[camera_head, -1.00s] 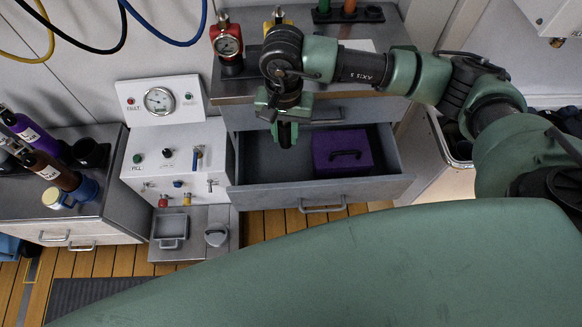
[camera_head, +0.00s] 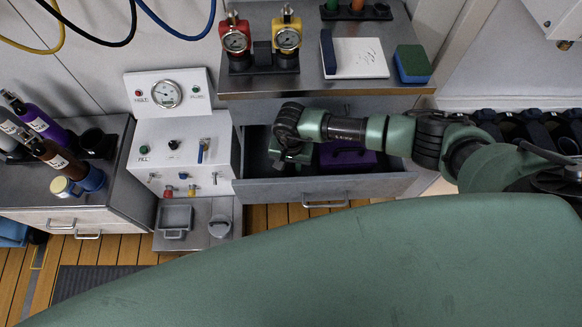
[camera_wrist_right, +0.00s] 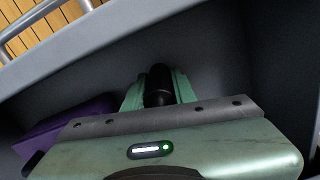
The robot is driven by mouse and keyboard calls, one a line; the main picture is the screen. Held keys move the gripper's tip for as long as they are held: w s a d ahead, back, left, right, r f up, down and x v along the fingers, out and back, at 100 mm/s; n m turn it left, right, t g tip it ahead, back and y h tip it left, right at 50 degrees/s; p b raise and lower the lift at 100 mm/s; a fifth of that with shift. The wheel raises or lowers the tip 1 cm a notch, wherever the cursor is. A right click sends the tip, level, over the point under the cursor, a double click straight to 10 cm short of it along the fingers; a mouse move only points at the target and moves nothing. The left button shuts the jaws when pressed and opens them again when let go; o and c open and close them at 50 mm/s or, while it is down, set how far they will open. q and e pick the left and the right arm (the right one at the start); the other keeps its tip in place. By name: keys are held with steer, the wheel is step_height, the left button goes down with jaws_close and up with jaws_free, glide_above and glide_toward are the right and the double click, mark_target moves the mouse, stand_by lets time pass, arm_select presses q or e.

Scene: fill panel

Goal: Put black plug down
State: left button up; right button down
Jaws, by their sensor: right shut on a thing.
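My right gripper (camera_head: 288,158) reaches down into the open grey drawer (camera_head: 325,188), at its left part. In the right wrist view its green fingertips (camera_wrist_right: 159,88) are shut on the black plug (camera_wrist_right: 158,82). The plug is a dark cylinder between the fingers, over the drawer's dark floor; I cannot tell whether it touches the floor. In the head view the plug is hidden by the gripper and arm. My left gripper is not in view.
A purple case (camera_head: 345,158) lies in the drawer to the right of the gripper. The counter (camera_head: 270,88) above holds a red gauge (camera_head: 235,40), a yellow gauge (camera_head: 287,38), a white pad (camera_head: 355,58) and a sponge (camera_head: 412,64). A fill panel (camera_head: 180,150) stands left.

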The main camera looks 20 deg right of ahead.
steer(key=shift+f, duration=0.45)
steer(key=shift+f, duration=0.1)
steer(key=c, duration=1.1)
jaws_free()
steer(key=shift+c, duration=0.2)
step_height(320, 180, up, 12)
steer(key=shift+r, duration=0.15)
